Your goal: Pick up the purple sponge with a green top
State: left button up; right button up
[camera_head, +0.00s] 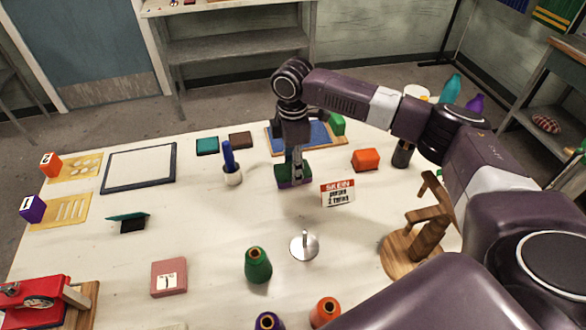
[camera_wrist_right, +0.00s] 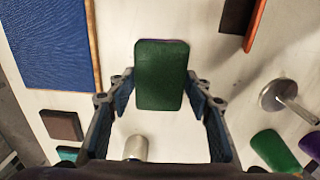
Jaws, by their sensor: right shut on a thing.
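The purple sponge with a green top (camera_head: 283,184) is at the middle of the table in the head view, under my right gripper (camera_head: 295,176). In the right wrist view the sponge (camera_wrist_right: 161,75) shows its green face, with a thin purple edge at its far end. The fingers of my right gripper (camera_wrist_right: 162,95) are on either side of it and shut on it. I cannot tell whether the sponge touches the table or is slightly above it. My left gripper is in neither view.
A sign card (camera_head: 338,193) stands just right of the sponge. A blue-topped board (camera_head: 312,137) with a green block (camera_head: 337,124) lies behind. An orange block (camera_head: 365,159) and wooden stand (camera_head: 428,235) are to the right.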

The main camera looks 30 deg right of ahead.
notch_tip(320, 180, up, 20)
jog(key=b, duration=0.1)
jog(key=shift+o, duration=0.5)
jog(key=shift+f+b, duration=0.15)
jog(key=shift+b, duration=0.15)
